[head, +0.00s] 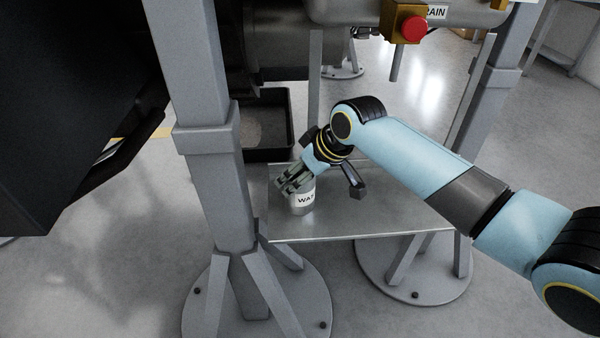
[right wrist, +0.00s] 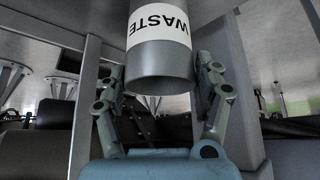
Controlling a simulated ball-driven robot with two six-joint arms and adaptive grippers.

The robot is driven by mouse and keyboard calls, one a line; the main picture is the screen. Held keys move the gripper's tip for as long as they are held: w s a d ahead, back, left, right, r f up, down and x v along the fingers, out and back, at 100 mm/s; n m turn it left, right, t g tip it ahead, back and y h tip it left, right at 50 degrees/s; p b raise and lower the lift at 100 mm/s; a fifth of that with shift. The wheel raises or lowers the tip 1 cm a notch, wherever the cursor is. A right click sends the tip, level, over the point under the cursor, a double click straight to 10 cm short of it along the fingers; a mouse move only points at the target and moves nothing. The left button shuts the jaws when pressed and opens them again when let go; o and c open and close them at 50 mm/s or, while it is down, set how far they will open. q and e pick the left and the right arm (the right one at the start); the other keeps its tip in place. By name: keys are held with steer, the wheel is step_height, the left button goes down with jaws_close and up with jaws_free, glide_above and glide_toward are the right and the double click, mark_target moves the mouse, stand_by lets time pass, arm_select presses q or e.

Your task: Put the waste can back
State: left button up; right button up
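The waste can (head: 304,199) is a small grey cylinder with a white label. In the head view it appears upright over the left part of the metal shelf (head: 350,222); I cannot tell whether its base touches it. My right gripper (head: 293,182) is at the can's upper part. In the right wrist view the can (right wrist: 160,58) sits between the two fingers of the right gripper (right wrist: 160,66), its label upside down and its rim towards me. The fingers are close on both sides; whether they press on it is unclear. My left gripper is not in view.
A black drip tray (head: 288,122) lies behind the shelf at the left. A grey stand post (head: 222,200) rises left of the shelf. A red button (head: 413,28) on a yellow box is above. The shelf's right front is bare.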

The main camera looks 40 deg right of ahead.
steer(key=shift+o, duration=0.6)
steer(key=shift+r, duration=0.1)
steer(key=shift+s+r, duration=0.1)
steer(key=shift+r, duration=0.15)
steer(key=p+v, duration=0.3)
steer(key=v, duration=0.8)
steer(key=shift+r, duration=0.2)
steer(key=shift+s+d, duration=0.1)
steer(key=shift+s, duration=0.05)
